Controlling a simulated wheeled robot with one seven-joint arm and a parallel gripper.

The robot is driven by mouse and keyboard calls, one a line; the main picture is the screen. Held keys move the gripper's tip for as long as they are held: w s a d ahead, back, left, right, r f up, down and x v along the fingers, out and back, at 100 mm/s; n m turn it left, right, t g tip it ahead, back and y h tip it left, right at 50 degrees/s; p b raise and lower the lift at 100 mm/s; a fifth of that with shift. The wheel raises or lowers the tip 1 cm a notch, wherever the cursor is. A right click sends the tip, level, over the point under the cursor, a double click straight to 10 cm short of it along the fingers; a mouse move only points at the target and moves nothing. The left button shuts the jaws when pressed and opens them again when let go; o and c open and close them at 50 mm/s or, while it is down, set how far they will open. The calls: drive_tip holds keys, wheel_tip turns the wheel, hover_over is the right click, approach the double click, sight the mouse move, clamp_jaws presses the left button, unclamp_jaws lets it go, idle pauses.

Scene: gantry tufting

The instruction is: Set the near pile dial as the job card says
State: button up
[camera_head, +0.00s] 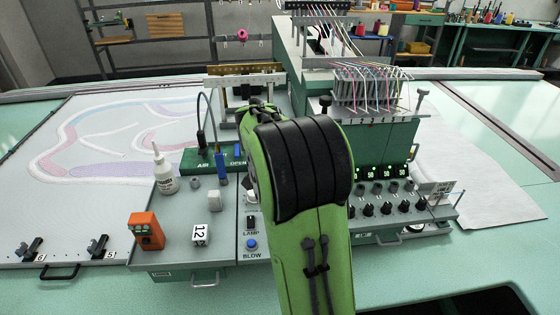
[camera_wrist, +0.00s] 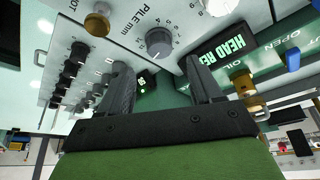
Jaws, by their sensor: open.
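In the wrist view, a grey round dial (camera_wrist: 159,42) marked "PILE mm" sits on the pale panel with printed numbers around it; I cannot read its setting. My gripper (camera_wrist: 156,66) is open and empty, its two black fingers pointing toward the panel on either side of the dial's direction, apart from it as far as I can tell. In the head view my green arm hides the gripper and this dial.
Rows of black knobs (camera_wrist: 75,62) and a brass knob (camera_wrist: 97,24) lie left of the dial. A "HEAD RE..." display (camera_wrist: 222,46) is partly hidden by the right finger. A white bottle (camera_head: 165,174), an orange box (camera_head: 146,231) and a lamp switch (camera_head: 251,222) are left of my arm.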

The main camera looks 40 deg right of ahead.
drive_tip(key=p+v, duration=0.1)
drive_tip(key=v, duration=0.8)
drive_tip(key=shift+d, duration=0.1)
drive_tip(key=s+a+n+t+y, duration=0.4)
drive_tip(key=s+a+n, duration=1)
drive_tip(key=s+a, duration=0.4)
drive_tip(key=shift+a+f, duration=0.4)
drive_tip(key=shift+a, duration=0.65)
drive_tip(key=shift+w, duration=0.1)
